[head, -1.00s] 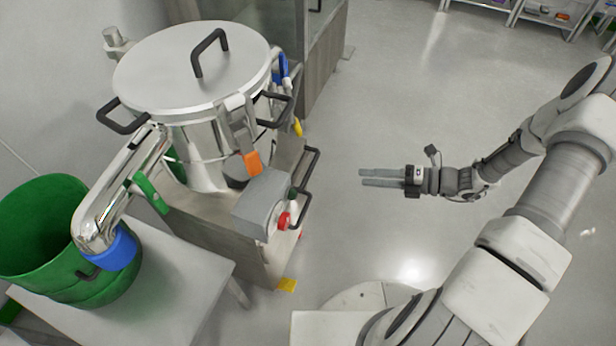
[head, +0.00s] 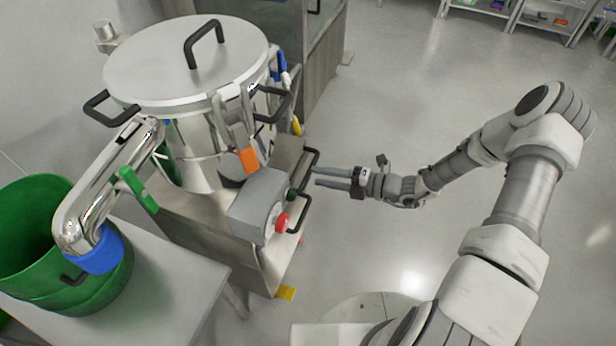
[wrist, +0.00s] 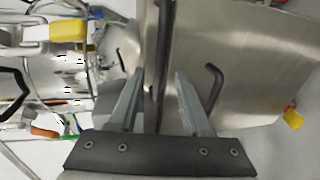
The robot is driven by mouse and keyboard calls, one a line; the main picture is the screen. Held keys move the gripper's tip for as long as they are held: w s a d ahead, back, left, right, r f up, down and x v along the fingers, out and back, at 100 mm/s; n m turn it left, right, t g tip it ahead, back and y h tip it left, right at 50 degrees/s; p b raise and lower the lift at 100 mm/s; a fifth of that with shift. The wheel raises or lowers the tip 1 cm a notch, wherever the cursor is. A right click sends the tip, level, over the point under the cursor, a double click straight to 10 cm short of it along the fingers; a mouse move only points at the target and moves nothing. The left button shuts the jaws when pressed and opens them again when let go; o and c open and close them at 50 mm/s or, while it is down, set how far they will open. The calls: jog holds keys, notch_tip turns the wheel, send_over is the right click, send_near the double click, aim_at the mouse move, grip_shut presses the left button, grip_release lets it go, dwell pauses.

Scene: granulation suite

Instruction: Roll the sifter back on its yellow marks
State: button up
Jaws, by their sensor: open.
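The sifter (head: 190,130) is a steel drum with a lid on a boxy wheeled steel base, at the left of the head view. A black push handle (head: 307,188) runs along the base's right side. My gripper (head: 316,176) is open, its two fingers pointing left at this handle. In the wrist view the fingers (wrist: 155,85) are apart, with the dark handle bar (wrist: 163,45) showing near and beyond the tips. I cannot tell whether they touch it. A yellow floor mark (head: 286,293) lies by the base's near corner, and a yellow patch also shows in the wrist view (wrist: 293,118).
A green drum (head: 60,250) stands on a pale table (head: 185,290) at lower left, under the sifter's blue-tipped spout (head: 95,245). A glass-and-steel cabinet (head: 310,60) stands behind. Shelves (head: 530,15) are at far right. The floor (head: 420,90) to the right is open.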

aim_at(308, 173)
jog(key=shift+b+x, duration=0.45)
jog(key=shift+x, duration=1.8)
grip_shut()
